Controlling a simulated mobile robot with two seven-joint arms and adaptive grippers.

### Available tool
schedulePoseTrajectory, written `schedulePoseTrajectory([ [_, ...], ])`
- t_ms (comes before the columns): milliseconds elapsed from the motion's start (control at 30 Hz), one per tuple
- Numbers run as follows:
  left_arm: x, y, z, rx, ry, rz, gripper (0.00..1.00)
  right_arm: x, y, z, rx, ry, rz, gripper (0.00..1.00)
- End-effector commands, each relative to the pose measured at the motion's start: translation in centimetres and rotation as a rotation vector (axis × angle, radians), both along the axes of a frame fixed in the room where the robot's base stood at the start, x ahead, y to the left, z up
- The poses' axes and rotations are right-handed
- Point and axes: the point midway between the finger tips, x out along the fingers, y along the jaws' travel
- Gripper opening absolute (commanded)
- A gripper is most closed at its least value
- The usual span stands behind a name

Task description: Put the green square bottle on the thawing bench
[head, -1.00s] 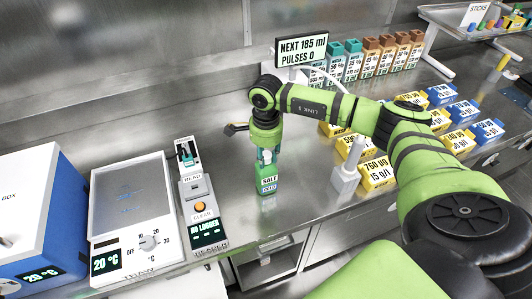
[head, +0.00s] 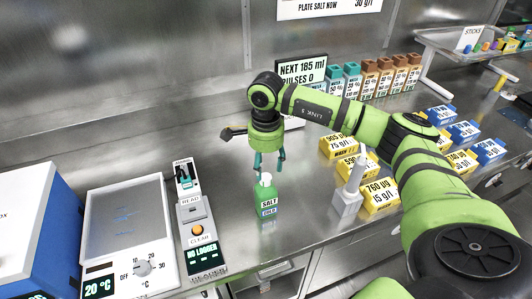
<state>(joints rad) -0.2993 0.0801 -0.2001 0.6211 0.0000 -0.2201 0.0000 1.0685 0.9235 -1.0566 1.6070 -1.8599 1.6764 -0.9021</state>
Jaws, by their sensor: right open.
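The green square bottle (head: 267,198), labelled SALT and COLD, stands upright on the steel bench with a pale cap on top. My right gripper (head: 268,173) points down just above it, its two teal fingers spread apart near the cap. Nothing shows held between the fingers. The thawing bench (head: 127,230) is a white unit with a flat grey plate, a temperature dial and a 20 °C display, left of the bottle. Its plate is empty. My left gripper is not in view.
A reader unit (head: 199,225) stands between the thawing bench and the bottle. A blue box (head: 40,225) is at the far left. A white dispenser-like stand (head: 348,195) and yellow boxes (head: 380,195) are right of the bottle. Several capped bottles (head: 370,82) line the back.

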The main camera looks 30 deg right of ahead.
Motion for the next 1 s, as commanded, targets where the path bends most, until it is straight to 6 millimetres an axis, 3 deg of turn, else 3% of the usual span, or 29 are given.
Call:
schedulePoseTrajectory([
  [33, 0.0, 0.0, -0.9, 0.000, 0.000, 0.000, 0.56, 0.2, 0.0, 0.8, 0.000, -0.007, 0.000, 0.55],
  [200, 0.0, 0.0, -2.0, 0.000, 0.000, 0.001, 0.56, 0.1, 0.0, 4.2, 0.000, -0.004, 0.000, 0.55],
  [400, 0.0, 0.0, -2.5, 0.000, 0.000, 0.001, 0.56, 0.0, 0.0, 6.3, -0.001, -0.001, -0.001, 0.55],
  [1000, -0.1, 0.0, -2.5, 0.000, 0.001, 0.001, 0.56, 0.0, 0.0, 6.7, 0.000, 0.001, 0.000, 0.55],
])
